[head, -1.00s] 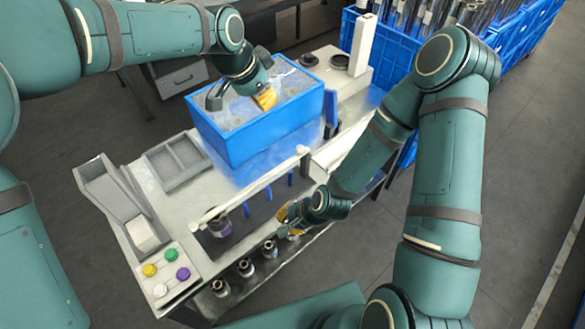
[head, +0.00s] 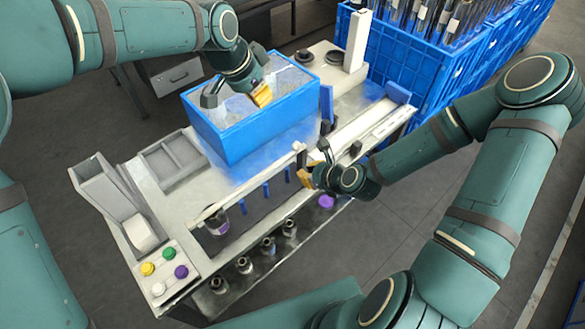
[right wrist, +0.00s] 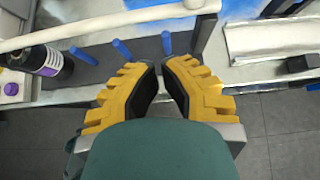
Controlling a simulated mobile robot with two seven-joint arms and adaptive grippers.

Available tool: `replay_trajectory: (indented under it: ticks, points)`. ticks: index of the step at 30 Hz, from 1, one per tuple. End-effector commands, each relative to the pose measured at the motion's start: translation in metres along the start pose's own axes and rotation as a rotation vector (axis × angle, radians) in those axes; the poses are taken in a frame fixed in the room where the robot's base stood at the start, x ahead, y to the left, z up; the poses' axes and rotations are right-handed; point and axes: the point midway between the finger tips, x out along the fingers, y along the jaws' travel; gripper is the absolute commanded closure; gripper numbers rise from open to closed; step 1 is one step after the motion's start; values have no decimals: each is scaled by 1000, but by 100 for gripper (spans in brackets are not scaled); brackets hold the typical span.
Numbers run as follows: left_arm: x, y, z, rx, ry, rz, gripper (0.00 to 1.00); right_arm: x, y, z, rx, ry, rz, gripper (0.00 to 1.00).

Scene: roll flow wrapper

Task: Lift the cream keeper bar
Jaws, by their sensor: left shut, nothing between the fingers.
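The cream keeper bar (head: 248,184) runs slantwise over the front of the machine bench in the head view. It also crosses the top of the right wrist view (right wrist: 110,25). My right gripper (head: 306,178) is close to the bar's right end. In the right wrist view its yellow fingertips (right wrist: 160,65) are close together on the near side of the bar, apart from it in the picture. Nothing shows between them; whether they touch is unclear. My left gripper (head: 260,94) is shut and empty over the blue bin (head: 236,147).
Several blue pegs (right wrist: 122,48) stand behind the fingertips. A dark bottle with a purple label (right wrist: 47,62) lies at the left. A button panel (head: 165,272) is at the bench's left end. Several bottles (head: 268,246) stand on the lower shelf. Blue crates (head: 410,75) stand behind.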

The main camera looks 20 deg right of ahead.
Motion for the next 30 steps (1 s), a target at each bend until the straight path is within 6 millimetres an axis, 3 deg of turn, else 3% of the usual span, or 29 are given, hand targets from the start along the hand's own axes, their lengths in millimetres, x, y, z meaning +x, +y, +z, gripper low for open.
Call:
replay_trajectory:
  ticks: [5,18,30]
  points:
    - [0,0,0,0,0,0,100,16,0,1,14,-4,0,100]
    - [0,0,0,0,0,0,100,86,0,1,10,-3,-1,100]
    - [0,0,0,0,0,0,100,99,-1,0,11,-2,-2,100]
